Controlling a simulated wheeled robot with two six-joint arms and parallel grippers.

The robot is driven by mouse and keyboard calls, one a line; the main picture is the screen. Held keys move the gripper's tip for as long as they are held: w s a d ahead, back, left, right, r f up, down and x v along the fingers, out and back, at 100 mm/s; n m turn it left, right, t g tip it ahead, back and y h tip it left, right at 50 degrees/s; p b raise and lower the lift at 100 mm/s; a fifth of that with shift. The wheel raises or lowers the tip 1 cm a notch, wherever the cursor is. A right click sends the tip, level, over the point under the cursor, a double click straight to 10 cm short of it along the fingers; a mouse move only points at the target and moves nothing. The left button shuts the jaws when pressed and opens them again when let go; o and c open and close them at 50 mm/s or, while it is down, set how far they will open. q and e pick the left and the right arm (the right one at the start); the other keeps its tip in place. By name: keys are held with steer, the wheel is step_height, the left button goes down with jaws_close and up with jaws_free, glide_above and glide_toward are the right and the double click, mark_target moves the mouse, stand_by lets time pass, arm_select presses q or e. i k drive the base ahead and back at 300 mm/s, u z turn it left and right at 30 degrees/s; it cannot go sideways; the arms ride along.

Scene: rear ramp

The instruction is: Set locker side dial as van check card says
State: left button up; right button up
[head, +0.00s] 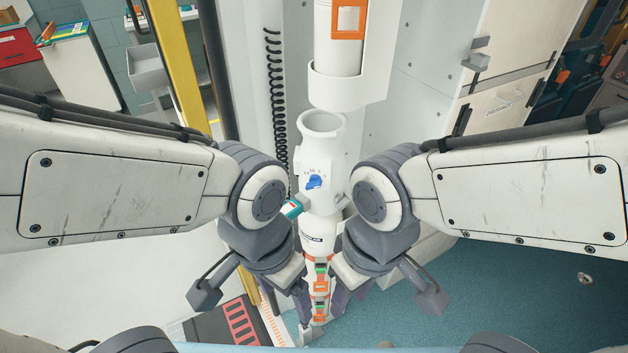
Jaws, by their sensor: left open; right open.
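A small blue dial (314,182) sits on the front of a white upright fitting (322,150) in the middle of the head view. Faint marks surround the dial; its exact setting is too small to read. A small teal and white item (292,208) lies just left of the fitting, partly covered by my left arm. I cannot tell whether it is the van check card. My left gripper (304,308) and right gripper (340,302) point down on either side of the column below the dial. Both are open, with nothing seen between their fingers.
A white tube with an orange frame (348,20) hangs above the fitting. Orange and green parts (320,285) show between my grippers. A black coiled cord (274,100) hangs at left. A pale cabinet door (510,75) stands at upper right.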

mark_target(315, 182)
steer(key=z, duration=1.3)
steer(key=k, duration=0.5)
steer(key=u, duration=1.1)
